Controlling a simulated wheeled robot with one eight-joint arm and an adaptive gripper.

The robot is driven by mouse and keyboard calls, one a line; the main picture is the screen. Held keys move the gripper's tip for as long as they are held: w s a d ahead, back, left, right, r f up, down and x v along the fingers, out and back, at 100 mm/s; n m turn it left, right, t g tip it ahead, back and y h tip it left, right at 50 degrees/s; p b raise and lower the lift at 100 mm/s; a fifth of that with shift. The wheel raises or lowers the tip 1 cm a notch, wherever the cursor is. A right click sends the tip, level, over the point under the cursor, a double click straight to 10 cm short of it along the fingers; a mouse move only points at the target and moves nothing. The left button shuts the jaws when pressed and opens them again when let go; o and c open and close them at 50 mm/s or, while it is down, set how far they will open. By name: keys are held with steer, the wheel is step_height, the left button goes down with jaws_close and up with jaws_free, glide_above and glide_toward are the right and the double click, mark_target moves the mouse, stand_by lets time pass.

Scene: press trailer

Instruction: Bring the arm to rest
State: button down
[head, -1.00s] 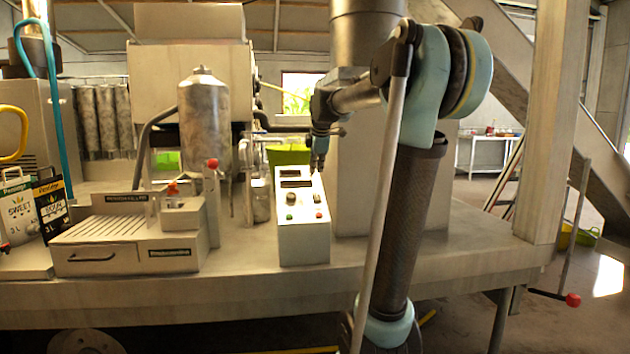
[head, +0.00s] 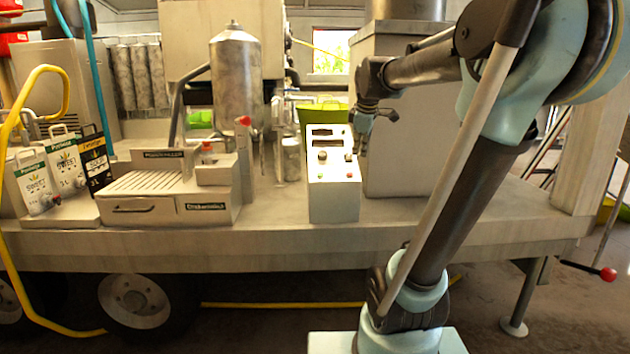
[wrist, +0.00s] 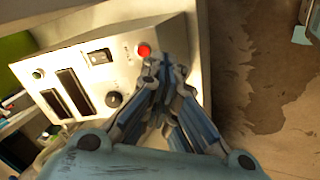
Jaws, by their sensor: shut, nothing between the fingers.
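My gripper (head: 361,152) is shut and empty. In the head view it hangs just right of the upper part of a white control box (head: 333,202) on the trailer deck. In the wrist view the gripper (wrist: 164,68) shows its fingertips together, overlapping the view of the box's panel (wrist: 178,38) near a red button (wrist: 144,50). Whether the fingertips touch the box, I cannot tell. My arm is bent, with its elbow at the upper right of the head view.
The trailer deck edge (head: 420,228) runs across in front of me. A press tray (head: 150,205), a metal cylinder (head: 235,80) and juice cartons (head: 62,168) stand left of the box. A large square housing (head: 400,115) is close behind my gripper. A red-knobbed lever (head: 608,274) is at right.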

steer(key=s+d+f+m+g, duration=0.3)
steer(key=s+f+m, duration=1)
steer(key=s+f, duration=1.2)
steer(key=shift+s, duration=1.25)
steer(key=shift+f, duration=0.1)
